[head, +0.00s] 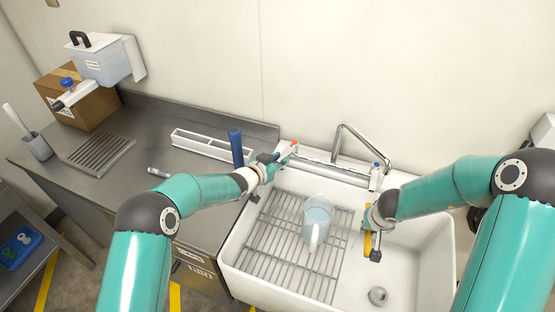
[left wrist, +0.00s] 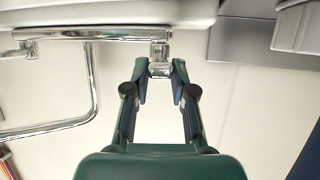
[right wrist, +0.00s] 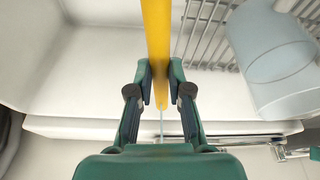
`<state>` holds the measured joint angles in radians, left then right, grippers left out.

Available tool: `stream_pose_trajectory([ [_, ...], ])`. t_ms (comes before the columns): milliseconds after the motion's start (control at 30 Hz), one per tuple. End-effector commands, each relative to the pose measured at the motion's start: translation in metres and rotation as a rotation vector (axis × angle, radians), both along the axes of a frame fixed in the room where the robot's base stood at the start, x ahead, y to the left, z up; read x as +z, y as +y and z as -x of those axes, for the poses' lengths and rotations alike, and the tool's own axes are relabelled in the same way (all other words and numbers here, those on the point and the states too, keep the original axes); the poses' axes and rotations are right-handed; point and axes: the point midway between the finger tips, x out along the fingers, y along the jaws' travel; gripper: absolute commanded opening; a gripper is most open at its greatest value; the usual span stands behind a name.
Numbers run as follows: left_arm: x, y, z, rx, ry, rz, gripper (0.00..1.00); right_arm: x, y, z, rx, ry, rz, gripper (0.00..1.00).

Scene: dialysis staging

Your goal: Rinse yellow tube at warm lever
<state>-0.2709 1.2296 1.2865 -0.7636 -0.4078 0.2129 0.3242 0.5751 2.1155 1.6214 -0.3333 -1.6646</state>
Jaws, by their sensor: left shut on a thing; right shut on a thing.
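The yellow tube (head: 367,243) is upright over the right part of the sink. My right gripper (head: 374,228) is shut on it; in the right wrist view the yellow tube (right wrist: 156,50) runs between the fingers (right wrist: 160,90). A thin pale line, like a water stream, shows below the tube there. The warm lever (head: 293,147), with a red-orange mark, is at the left end of the chrome tap bar. My left gripper (head: 265,167) is at it; in the left wrist view its fingertips (left wrist: 160,75) close around a chrome end piece (left wrist: 160,60).
The white sink (head: 420,262) holds a wire rack (head: 268,250) with a clear bluish jug (head: 318,217). A curved spout (head: 350,133) and blue-marked lever (head: 376,168) are behind. A white tray (head: 210,146) and blue upright thing (head: 236,147) stand left.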

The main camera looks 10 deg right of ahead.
Motion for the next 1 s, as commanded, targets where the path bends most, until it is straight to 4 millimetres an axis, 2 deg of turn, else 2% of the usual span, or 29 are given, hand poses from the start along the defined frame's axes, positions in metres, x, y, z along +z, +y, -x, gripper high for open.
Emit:
stream_pose_trajectory([
  [500, 0.004, -0.016, 0.011, 0.174, -0.006, 0.003, 0.00, 0.000, 0.000, 0.000, 0.000, 0.000, 0.000, 0.00],
  [733, 0.004, -0.016, 0.010, 0.199, -0.007, 0.001, 0.00, 0.000, 0.000, 0.000, 0.000, 0.000, 0.000, 0.00],
  [767, 0.004, -0.016, 0.010, 0.199, -0.008, 0.001, 0.28, 0.000, 0.000, 0.000, 0.000, 0.000, 0.000, 0.00],
  [800, 0.004, -0.016, 0.010, 0.199, -0.008, 0.001, 0.35, 0.000, 0.000, 0.000, 0.000, 0.000, 0.000, 0.00],
  [900, 0.003, -0.015, 0.011, 0.198, -0.006, 0.000, 0.50, 0.000, 0.000, 0.000, 0.000, 0.000, 0.000, 0.00],
  [1000, 0.003, -0.015, 0.011, 0.199, -0.004, 0.000, 0.50, 0.000, 0.000, 0.000, 0.000, 0.000, 0.000, 0.00],
])
